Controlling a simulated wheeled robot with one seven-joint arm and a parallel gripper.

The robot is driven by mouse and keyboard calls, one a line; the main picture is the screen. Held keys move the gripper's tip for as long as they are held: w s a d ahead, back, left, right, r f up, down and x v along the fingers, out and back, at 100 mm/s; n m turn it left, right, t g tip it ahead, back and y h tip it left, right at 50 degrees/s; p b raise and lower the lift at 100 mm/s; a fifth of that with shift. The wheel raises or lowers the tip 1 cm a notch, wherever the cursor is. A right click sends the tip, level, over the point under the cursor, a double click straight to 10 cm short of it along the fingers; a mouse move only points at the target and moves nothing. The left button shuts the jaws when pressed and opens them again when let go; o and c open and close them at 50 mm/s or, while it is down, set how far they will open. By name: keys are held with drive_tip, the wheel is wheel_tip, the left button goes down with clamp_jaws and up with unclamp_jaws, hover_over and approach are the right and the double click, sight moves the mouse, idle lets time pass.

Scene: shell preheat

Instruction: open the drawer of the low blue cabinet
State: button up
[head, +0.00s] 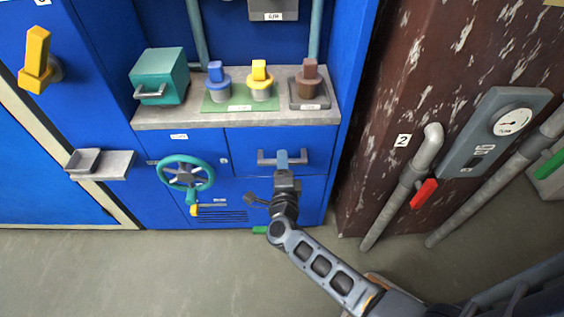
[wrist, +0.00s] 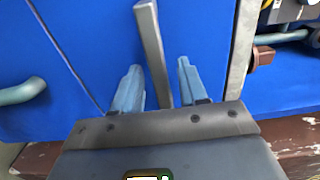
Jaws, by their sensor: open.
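The low blue cabinet (head: 180,145) stands against the back wall under a grey worktop. Its drawer (head: 245,140) is at the upper right of the front and looks shut, flush with the panels around it. A grey bar handle (head: 299,158) runs across the drawer front. My gripper (head: 282,157) is at the middle of this handle. In the wrist view, the handle (wrist: 149,35) passes between the two blue fingers of my gripper (wrist: 159,68), with a gap on both sides. The fingers are open. I cannot tell how deep the bar sits between them.
The worktop (head: 185,117) bears a teal box (head: 160,75) and blue, yellow and brown-topped pieces. A teal handwheel (head: 185,172) is left of the drawer. A rusty wall with pipes and a red lever (head: 424,193) stands at right. The floor (head: 130,270) at left is clear.

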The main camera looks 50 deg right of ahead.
drive_tip(key=shift+w+d, duration=0.25)
drive_tip(key=shift+d, duration=0.1)
clamp_jaws()
idle(0.5)
